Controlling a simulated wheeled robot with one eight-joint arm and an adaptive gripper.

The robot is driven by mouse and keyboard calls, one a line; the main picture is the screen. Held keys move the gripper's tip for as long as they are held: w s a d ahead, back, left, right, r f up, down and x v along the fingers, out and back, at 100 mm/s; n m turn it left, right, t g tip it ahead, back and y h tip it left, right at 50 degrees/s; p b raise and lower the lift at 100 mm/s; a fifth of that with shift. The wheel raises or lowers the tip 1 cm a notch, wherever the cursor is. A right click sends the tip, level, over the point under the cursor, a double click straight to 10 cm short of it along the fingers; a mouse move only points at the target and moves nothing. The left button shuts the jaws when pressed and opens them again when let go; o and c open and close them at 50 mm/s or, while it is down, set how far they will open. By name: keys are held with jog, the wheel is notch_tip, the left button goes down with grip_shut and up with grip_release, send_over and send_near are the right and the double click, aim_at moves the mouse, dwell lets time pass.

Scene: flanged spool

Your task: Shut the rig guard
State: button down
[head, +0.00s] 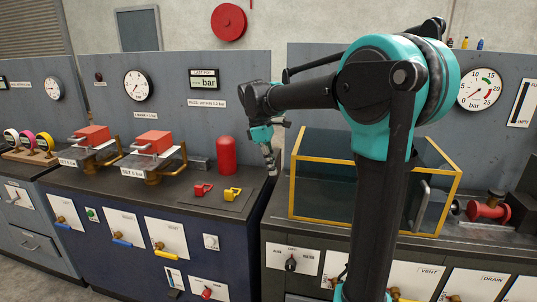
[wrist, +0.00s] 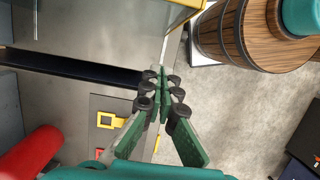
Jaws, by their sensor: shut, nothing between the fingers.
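The guard (head: 293,187) is a clear box with a yellow frame on the right bench. A grey handle (head: 421,206) is at its right end. A red flanged spool (head: 488,212) sits to the right of the guard, outside the yellow frame. My arm crosses in front of the guard and hides part of it. My gripper (head: 271,165) is left of the guard, above the gap between the benches, apart from the guard and handle. The wrist view shows its fingers (wrist: 162,78) together and empty, with a piece of yellow frame (wrist: 190,4) at the top edge.
The blue middle bench (head: 130,205) carries a red cylinder (head: 226,156), a red lock (head: 203,189), a yellow lock (head: 232,194) and two red-block rigs. Gauges hang on the back panels. Grey floor shows in the wrist view (wrist: 235,110).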

jog(key=shift+s+d+f, duration=0.1)
jog(key=shift+s+d, duration=0.1)
jog(key=shift+d, duration=0.45)
jog(key=shift+s+d+f, duration=0.1)
jog(key=shift+s+d, duration=0.15)
jog(key=shift+d, duration=0.4)
jog(key=shift+s+d+f, duration=0.1)
jog(key=shift+s+d, duration=0.1)
jog(key=shift+d, duration=0.45)
jog(key=shift+d, duration=0.1)
jog(key=s+d, duration=0.4)
jog(key=d, duration=0.9)
jog(key=s+d, duration=0.4)
jog(key=d, duration=0.9)
jog(key=s+d, duration=0.4)
jog(key=d, duration=0.9)
jog(key=shift+s+d+r, duration=0.1)
jog(key=shift+s+d, duration=0.05)
jog(key=shift+s, duration=0.25)
jog(key=a+r, duration=0.2)
jog(key=r, duration=0.1)
jog(key=w+a+r, duration=0.1)
jog(key=a+r, duration=0.1)
jog(key=r, duration=0.1)
jog(key=w+a+r, duration=0.1)
jog(key=a+r, duration=0.1)
jog(key=r, duration=0.1)
jog(key=shift+a+r, duration=0.25)
jog(key=shift+r, duration=0.05)
